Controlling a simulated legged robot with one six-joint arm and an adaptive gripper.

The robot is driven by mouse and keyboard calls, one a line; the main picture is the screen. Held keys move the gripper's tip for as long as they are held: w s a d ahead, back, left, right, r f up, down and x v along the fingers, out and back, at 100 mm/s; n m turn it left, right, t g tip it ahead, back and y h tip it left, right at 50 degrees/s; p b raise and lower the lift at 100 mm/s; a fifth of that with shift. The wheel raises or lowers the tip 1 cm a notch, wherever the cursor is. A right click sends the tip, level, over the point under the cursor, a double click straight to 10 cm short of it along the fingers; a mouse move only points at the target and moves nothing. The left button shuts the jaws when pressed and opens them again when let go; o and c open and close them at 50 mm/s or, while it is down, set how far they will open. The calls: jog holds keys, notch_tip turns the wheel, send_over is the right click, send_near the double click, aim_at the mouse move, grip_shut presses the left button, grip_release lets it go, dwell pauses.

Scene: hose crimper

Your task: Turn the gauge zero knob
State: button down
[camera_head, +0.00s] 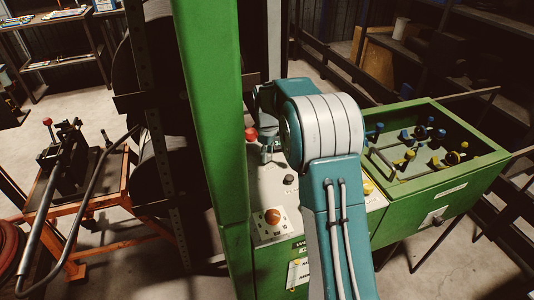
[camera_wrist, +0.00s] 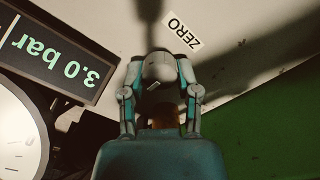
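In the wrist view, the grey rounded zero knob (camera_wrist: 160,68) with a small white mark stands next to a white ZERO label (camera_wrist: 182,33). My gripper (camera_wrist: 160,64) has one finger on each side of the knob, and both appear to touch it. In the head view, my gripper (camera_head: 268,150) points down at the pale panel of the green machine, partly behind my arm. The knob cannot be made out there. A display reading 3.0 bar (camera_wrist: 55,55) and part of a white dial gauge (camera_wrist: 18,130) show at the left of the wrist view.
The panel carries a red button (camera_head: 251,134), a black knob (camera_head: 289,180) and an orange-red button (camera_head: 273,216). A green post (camera_head: 215,110) rises left of my arm. A green bin (camera_head: 440,190) with blue and yellow handled parts stands right.

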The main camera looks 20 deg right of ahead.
jog(key=shift+m, duration=0.3)
jog(key=m, duration=1.1)
dwell(0.6)
jog(key=c, duration=0.6)
grip_release()
